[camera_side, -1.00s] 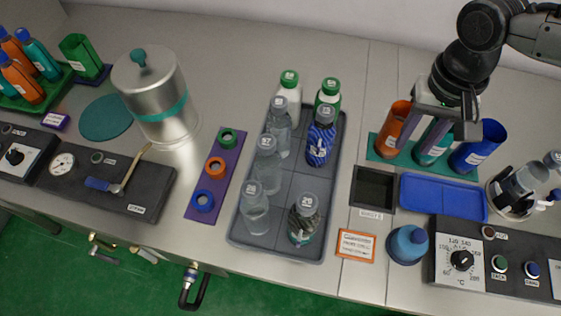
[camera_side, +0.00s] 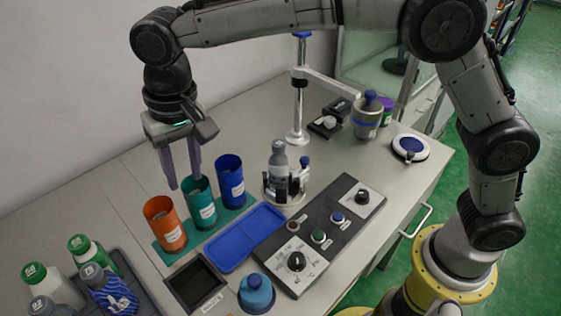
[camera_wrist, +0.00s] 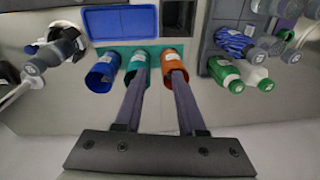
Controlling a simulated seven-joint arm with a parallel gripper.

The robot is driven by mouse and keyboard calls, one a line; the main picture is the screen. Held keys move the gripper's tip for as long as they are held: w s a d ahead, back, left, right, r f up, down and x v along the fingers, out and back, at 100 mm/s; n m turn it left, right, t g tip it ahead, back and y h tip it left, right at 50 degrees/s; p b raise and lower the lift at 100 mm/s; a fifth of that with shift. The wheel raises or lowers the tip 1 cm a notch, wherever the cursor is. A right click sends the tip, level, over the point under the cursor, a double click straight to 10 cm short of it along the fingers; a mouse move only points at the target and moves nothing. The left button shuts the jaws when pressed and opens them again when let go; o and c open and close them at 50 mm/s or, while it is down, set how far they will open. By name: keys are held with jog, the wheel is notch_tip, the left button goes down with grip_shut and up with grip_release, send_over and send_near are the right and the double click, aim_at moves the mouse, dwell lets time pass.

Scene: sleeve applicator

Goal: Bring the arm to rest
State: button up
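My gripper (camera_side: 184,180) hangs fingers-down beside the cups at the back of the bench, with a gap between its two fingers and nothing held. In the side view its tips overlap the area behind the orange cup (camera_side: 165,224) and green cup (camera_side: 201,203); the exact height is unclear. A blue cup (camera_side: 230,181) stands at the right of this row on a teal mat (camera_side: 181,244). In the wrist view my gripper (camera_wrist: 158,75) is open, its fingertips overlapping the green cup (camera_wrist: 138,62) and orange cup (camera_wrist: 174,60), with the blue cup (camera_wrist: 102,72) to their left.
A blue tray (camera_side: 245,238), dark bin (camera_side: 193,285) and control panel (camera_side: 327,235) lie in front. A bottle (camera_side: 279,165) stands in a round holder, near a tall post (camera_side: 300,95). Green-capped bottles (camera_side: 52,286) are at lower left.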

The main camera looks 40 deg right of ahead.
jog(key=s+d+r+m+t, duration=0.2)
jog(key=d+r, duration=0.8)
jog(key=d, duration=0.4)
jog(key=s+d+r+t, duration=0.1)
jog(key=s+d+r, duration=0.2)
jog(key=s+d, duration=0.55)
jog(key=s+d+f+n, duration=0.1)
jog(key=s+d+f, duration=0.3)
jog(key=s+f, duration=0.1)
jog(key=s+d+f+n+t, duration=0.1)
jog(key=s+d+f+n, duration=0.1)
jog(key=s+d+f, duration=0.3)
jog(key=s+f, duration=0.1)
jog(key=s, duration=0.2)
jog(key=shift+s+t+h, duration=0.3)
jog(key=shift+h, duration=0.1)
